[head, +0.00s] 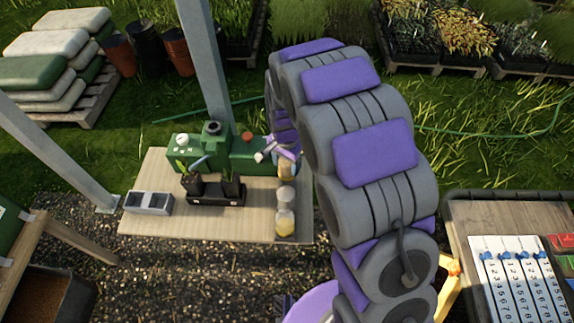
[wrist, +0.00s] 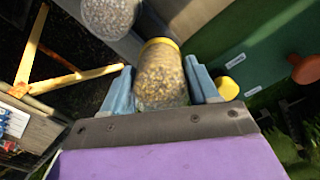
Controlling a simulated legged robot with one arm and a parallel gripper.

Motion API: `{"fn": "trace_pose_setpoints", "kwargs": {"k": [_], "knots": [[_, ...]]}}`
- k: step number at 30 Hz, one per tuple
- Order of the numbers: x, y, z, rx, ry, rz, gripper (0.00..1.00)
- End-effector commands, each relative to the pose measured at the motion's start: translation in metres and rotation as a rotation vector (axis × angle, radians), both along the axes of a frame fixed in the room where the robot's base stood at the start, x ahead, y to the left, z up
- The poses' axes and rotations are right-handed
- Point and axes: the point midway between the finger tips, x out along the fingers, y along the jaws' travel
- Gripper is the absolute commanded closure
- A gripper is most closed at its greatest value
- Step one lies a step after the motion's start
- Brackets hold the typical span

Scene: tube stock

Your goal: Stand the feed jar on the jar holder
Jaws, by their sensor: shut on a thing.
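The feed jar (wrist: 160,75), clear with a yellow lid and full of pale pellets, is between the jaws of my gripper (wrist: 160,85) in the wrist view. The blue fingers close on its sides. In the head view my gripper (head: 282,153) is at the table's right part, with the held jar (head: 287,169) just below it, partly covered. Other jars (head: 285,222) stand nearer on a narrow brownish strip (head: 287,239); one grain-filled jar (wrist: 108,14) shows in the wrist view. I cannot tell for sure which thing is the jar holder.
A green unit (head: 250,152) with several fittings stands at the table's back. A metal post (head: 207,60) rises behind. The table's front middle is clear.

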Motion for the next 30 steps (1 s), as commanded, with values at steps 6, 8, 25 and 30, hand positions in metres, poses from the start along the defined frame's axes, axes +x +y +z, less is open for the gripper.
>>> {"fn": "trace_pose_setpoints", "kwargs": {"k": [6,8,25,30], "knots": [[-0.003,-0.006,-0.003,0.01,0.002,-0.022,0.76],[-0.003,-0.009,-0.004,0.014,0.002,-0.022,0.76],[-0.003,0.001,-0.028,0.003,0.003,-0.02,0.76],[-0.003,-0.006,-0.035,0.009,0.004,-0.021,0.76]]}}
